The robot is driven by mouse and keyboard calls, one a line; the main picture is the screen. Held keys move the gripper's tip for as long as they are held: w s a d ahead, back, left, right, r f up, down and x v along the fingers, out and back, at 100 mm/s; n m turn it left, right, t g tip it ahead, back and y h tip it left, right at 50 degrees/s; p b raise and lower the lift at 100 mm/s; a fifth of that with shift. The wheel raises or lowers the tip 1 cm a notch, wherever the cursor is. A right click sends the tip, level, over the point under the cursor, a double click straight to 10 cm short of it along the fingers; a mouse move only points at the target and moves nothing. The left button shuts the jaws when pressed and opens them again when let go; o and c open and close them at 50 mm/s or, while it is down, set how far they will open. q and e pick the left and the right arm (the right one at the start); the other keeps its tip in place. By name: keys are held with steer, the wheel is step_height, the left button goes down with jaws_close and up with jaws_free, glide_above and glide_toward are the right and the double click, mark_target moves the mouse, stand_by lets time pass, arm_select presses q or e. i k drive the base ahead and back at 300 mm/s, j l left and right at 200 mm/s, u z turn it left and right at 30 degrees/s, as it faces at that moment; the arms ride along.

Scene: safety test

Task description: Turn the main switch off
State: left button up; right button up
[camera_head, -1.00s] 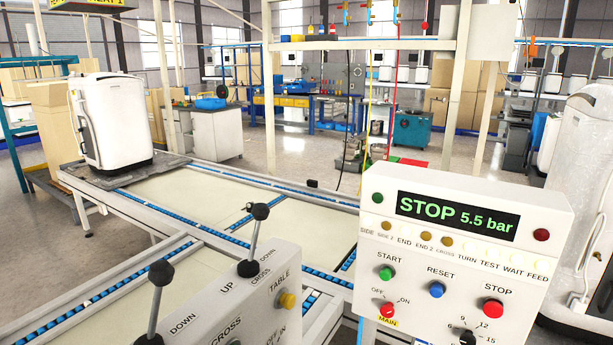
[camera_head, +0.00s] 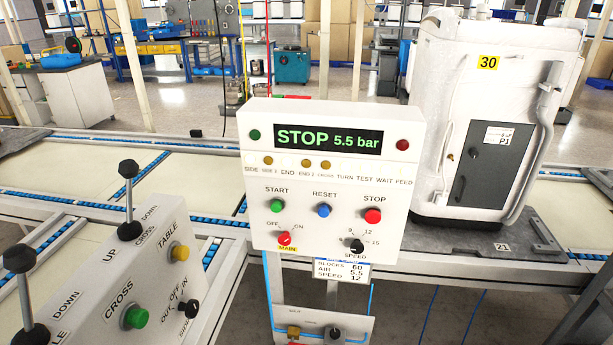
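The main switch (camera_head: 284,239) is a red knob at the lower left of the white control panel (camera_head: 260,190), between an OFF mark at left and an ON mark at right. Its small pointer is hard to read and seems to lean toward ON. The yellow MAIN label sits just below it. The panel's display (camera_head: 329,138) reads STOP 5.5 bar. Green START (camera_head: 277,206), blue RESET (camera_head: 323,210) and red STOP (camera_head: 373,215) buttons sit above. Neither of my grippers shows in the view.
A black SPEED knob (camera_head: 356,246) is close to the right of the switch. A lever box (camera_head: 100,290) with two black-knobbed levers stands at the lower left. A white machine unit (camera_head: 455,110) marked 30 stands behind at right. The space before the panel looks clear.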

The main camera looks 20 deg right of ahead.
mark_target(285, 239)
steer(key=i+l, duration=0.1)
steer(key=l, duration=0.3)
steer(key=i+l+u, duration=0.1)
steer(key=l, duration=0.35)
steer(key=i+l, duration=0.1)
steer(key=l, duration=0.3)
